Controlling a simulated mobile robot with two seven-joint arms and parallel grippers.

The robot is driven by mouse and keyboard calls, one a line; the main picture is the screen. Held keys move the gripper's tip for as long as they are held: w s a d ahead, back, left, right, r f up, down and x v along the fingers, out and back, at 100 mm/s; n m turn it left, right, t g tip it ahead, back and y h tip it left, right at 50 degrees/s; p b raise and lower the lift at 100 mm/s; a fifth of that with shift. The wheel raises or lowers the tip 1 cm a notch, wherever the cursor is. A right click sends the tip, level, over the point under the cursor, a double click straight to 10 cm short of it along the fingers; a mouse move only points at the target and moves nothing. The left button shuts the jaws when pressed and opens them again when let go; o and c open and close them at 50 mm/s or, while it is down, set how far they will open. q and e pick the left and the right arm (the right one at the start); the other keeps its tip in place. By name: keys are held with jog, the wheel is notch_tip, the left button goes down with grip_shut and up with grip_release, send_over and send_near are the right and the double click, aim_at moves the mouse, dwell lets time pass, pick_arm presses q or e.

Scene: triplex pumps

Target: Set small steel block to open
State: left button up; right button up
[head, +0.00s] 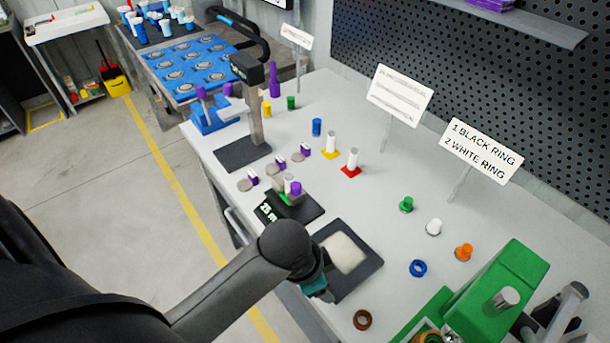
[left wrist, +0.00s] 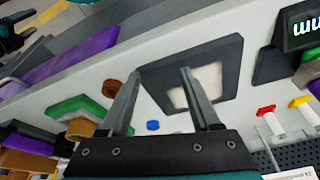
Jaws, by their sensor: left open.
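My left gripper (head: 318,290) hangs over the near edge of the workbench, beside the dark square tray (head: 368,272) with a whitish pad (head: 343,252). In the left wrist view its two grey fingers (left wrist: 160,76) are spread, with nothing between them. The dark tray (left wrist: 232,50) and pad (left wrist: 205,85) lie beyond the fingertips there. The green pump body (head: 495,290) stands at the lower right with a steel cylinder (head: 504,299) on it. I cannot tell which part is the small steel block.
A black scale with a lit display (head: 278,207) sits beyond the tray. Loose rings, brown (head: 362,320) and blue (head: 417,268), and several coloured plugs are on the bench. A sign (head: 483,150) reads "1 BLACK RING, 2 WHITE RING". The bench middle has clear patches.

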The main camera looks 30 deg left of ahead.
pick_arm(q)
jog(key=w+r+m, duration=0.1)
jog(key=w+m, duration=0.2)
jog(key=w, duration=0.1)
jog(key=w+r+m, duration=0.1)
jog(key=w+m, duration=0.1)
jog(key=shift+a+r+m+g, duration=0.15)
jog(key=shift+r+m+g, duration=0.15)
jog(key=shift+g, duration=0.1)
jog(key=w+a+r+m, duration=0.4)
jog(key=w, duration=0.1)
notch_tip(320, 180, up, 12)
jog(key=r+m+g+y, duration=0.1)
jog(key=m+g+y, duration=0.1)
jog(key=m, duration=0.3)
send_over(295, 185)
notch_tip(295, 185, down, 16)
jog(key=shift+r+b, duration=0.2)
jog(key=shift+b, duration=0.6)
grip_shut()
